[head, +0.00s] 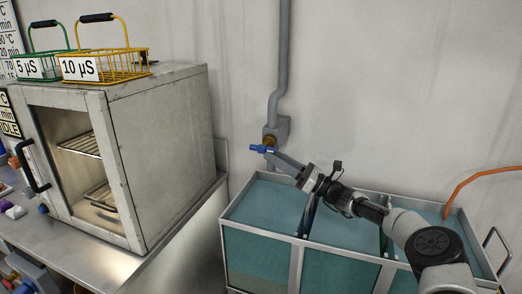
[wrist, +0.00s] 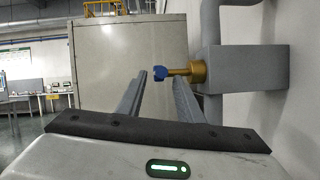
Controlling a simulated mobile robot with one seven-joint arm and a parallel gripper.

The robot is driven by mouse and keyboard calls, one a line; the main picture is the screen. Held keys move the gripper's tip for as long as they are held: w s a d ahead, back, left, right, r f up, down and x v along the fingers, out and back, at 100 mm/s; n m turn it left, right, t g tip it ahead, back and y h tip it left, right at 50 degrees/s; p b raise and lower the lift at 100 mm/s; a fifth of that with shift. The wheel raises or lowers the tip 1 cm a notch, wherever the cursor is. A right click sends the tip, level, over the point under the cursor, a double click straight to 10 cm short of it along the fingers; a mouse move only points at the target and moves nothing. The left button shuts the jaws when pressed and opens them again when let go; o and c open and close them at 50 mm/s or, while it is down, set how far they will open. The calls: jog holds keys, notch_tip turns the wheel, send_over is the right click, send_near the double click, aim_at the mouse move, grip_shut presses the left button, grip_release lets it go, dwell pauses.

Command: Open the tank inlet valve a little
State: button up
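The tank inlet valve has a brass body (head: 270,139) and a blue handle (head: 258,148). It sits at the lower end of the grey wall pipe, above the tank's back edge. In the wrist view the blue handle (wrist: 160,73) sticks out sideways from the brass stem (wrist: 184,71). My gripper (head: 275,154) reaches up to the valve from the right. In the wrist view my gripper (wrist: 161,84) is open, one finger on each side of the handle's line. I cannot tell whether the handle is between the fingertips or just beyond them. No grip on it shows.
The tank (head: 298,246) with blue-green water in divided sections stands below my arm. A metal oven cabinet (head: 165,150) stands to the left, with green (head: 45,66) and yellow (head: 110,67) wire baskets on top. An orange hose (head: 480,178) hangs at the right.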

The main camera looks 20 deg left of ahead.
aim_at(261, 148)
jog(key=x, duration=0.5)
jog(key=shift+a+r, duration=0.1)
jog(key=shift+a, duration=0.3)
